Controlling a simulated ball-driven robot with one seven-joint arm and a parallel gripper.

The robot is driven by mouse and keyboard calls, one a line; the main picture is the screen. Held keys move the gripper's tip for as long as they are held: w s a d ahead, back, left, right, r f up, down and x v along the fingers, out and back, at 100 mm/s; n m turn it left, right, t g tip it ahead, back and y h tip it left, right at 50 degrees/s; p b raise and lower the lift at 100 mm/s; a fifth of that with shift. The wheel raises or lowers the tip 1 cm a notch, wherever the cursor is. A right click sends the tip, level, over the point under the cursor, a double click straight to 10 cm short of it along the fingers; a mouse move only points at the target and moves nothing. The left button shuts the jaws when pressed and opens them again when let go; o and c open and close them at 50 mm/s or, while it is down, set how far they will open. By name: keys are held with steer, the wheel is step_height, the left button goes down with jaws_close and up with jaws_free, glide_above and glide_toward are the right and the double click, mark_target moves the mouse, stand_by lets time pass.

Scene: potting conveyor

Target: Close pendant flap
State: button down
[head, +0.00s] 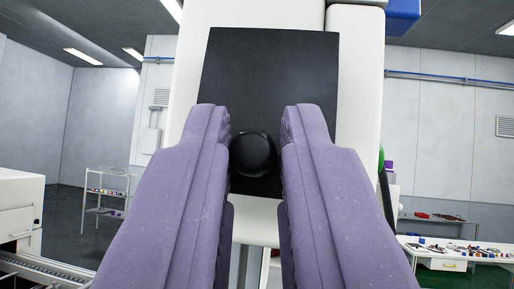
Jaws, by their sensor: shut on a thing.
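The pendant flap (270,75) is a flat dark panel on a white housing (215,45), straight ahead in the head view. A round black knob (253,155) stands out from its lower part. My gripper (257,135) has two purple fingers, one on each side of the knob, and is shut on it. The fingers cover the lower left and right edges of the flap. I cannot tell from this angle whether the flap is fully against the housing.
A conveyor and white machine (18,205) are at the lower left. A shelf trolley (105,195) stands behind at the left. A table with small items (455,250) is at the right. A green round part (381,158) shows beside the housing.

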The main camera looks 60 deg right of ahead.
steer(key=shift+w+d+f, duration=0.4)
steer(key=shift+d+f, duration=0.15)
steer(key=shift+f, duration=0.1)
steer(key=shift+d+f+b, duration=0.15)
steer(key=shift+b, duration=0.15)
steer(key=c, duration=1.3)
jaws_free()
steer(key=shift+o, duration=1)
steer(key=shift+w, duration=0.15)
